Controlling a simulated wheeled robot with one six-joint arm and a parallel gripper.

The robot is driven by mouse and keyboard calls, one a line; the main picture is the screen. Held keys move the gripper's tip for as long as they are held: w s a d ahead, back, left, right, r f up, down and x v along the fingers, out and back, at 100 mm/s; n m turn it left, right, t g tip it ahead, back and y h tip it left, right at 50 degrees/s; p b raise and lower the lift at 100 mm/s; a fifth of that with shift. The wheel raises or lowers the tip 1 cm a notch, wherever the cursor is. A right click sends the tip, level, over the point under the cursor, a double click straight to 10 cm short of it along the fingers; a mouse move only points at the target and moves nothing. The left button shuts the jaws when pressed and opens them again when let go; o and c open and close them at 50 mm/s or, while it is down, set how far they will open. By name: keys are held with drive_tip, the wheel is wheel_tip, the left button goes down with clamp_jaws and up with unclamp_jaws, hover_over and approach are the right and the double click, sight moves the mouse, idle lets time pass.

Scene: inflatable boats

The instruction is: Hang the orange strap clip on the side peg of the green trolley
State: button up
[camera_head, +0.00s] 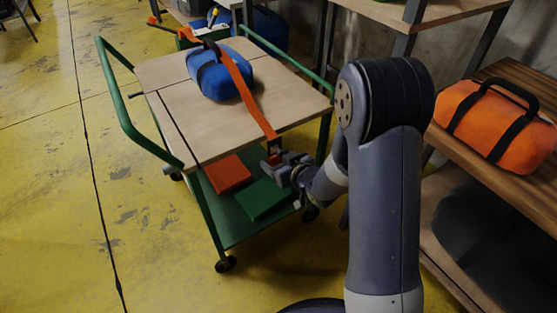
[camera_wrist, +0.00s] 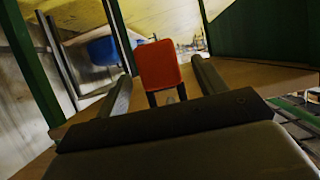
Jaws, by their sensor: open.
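The green trolley (camera_head: 118,108) has a wooden top and a lower green shelf. An orange strap (camera_head: 240,84) runs over a blue bag on the top and down to the near right edge. The orange strap clip (camera_head: 274,158) is at its end; in the wrist view it shows as a red-orange block (camera_wrist: 159,64) with dark legs below. My gripper (camera_head: 277,163) is at the clip, open, with one finger on each side of it in the wrist view. A short dark stub (camera_head: 137,95) sticks out from the trolley's left side; I cannot tell whether it is the side peg.
The blue bag (camera_head: 215,72) sits on the trolley top. An orange pad (camera_head: 227,173) and a green pad (camera_head: 264,199) lie on the lower shelf. An orange bag (camera_head: 497,125) sits on a wooden bench at right. Yellow floor is clear at left.

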drive_tip(key=p+v, duration=0.1)
drive_tip(key=v, duration=0.9)
drive_tip(key=shift+s+d+r, duration=0.15)
drive_tip(key=shift+s+d, duration=0.05)
drive_tip(key=b+x, duration=0.1)
drive_tip(key=x, duration=0.9)
drive_tip(key=shift+w+a+f, duration=0.2)
drive_tip(key=shift+r+p, duration=0.25)
drive_tip(key=shift+p, duration=0.05)
drive_tip(key=shift+s+d+r, duration=0.1)
drive_tip(key=shift+s+d, duration=0.05)
drive_tip(key=shift+s+d+p, duration=0.15)
drive_tip(key=shift+s+p, duration=0.1)
drive_tip(key=shift+p, duration=0.05)
